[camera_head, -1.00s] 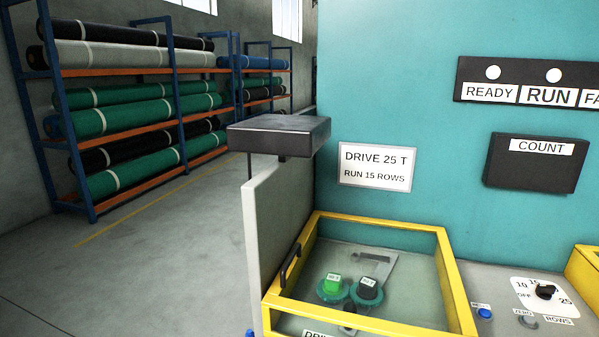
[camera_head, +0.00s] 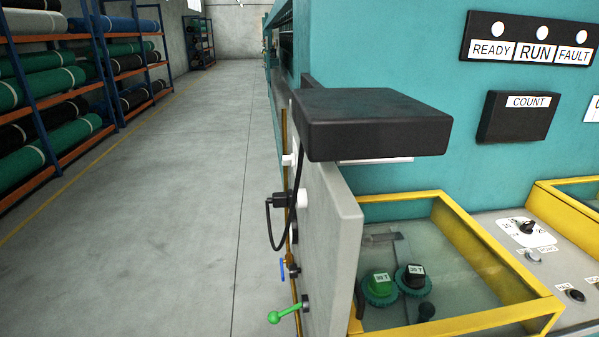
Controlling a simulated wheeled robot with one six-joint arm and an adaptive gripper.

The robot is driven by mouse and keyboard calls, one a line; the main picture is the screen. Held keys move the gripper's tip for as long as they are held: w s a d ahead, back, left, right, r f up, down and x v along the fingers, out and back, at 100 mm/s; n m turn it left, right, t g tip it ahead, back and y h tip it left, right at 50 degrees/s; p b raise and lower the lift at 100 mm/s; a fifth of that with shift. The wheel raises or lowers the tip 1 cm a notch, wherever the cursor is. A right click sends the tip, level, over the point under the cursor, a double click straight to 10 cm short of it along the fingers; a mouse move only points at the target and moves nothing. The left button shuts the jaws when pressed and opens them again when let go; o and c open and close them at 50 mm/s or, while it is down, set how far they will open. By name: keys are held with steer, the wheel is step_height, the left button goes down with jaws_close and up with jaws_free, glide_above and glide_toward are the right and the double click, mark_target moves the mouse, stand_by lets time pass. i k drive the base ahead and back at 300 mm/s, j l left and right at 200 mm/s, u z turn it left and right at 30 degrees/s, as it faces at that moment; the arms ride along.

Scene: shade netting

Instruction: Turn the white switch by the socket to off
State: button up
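A grey upright panel (camera_head: 332,225) stands at the left end of the teal machine, seen nearly edge-on. A black plug (camera_head: 281,200) with a black cable sits at a white round fitting (camera_head: 302,198) on its left face, which looks like the socket. A small white piece (camera_head: 288,160) sticks out just above it and may be the white switch. It is too small and too side-on to tell its setting. My gripper is not in view.
A dark block (camera_head: 372,122) overhangs the panel's top. A green lever (camera_head: 288,311) and a blue handle (camera_head: 284,268) jut out below the plug. The yellow-framed cover (camera_head: 455,318) is to the right. The floor (camera_head: 205,170) at left is clear up to the racks (camera_head: 100,70).

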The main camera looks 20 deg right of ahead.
mark_target(286, 160)
steer(key=i+j+z, duration=0.2)
steer(key=i+j, duration=0.2)
steer(key=j, duration=0.25)
steer(key=i+j+z, duration=0.1)
steer(key=j, duration=0.2)
steer(key=i+j, duration=0.1)
steer(key=j, duration=0.35)
steer(key=i+j, duration=0.1)
steer(key=j, duration=0.4)
steer(key=i+j, duration=0.1)
steer(key=j, duration=0.35)
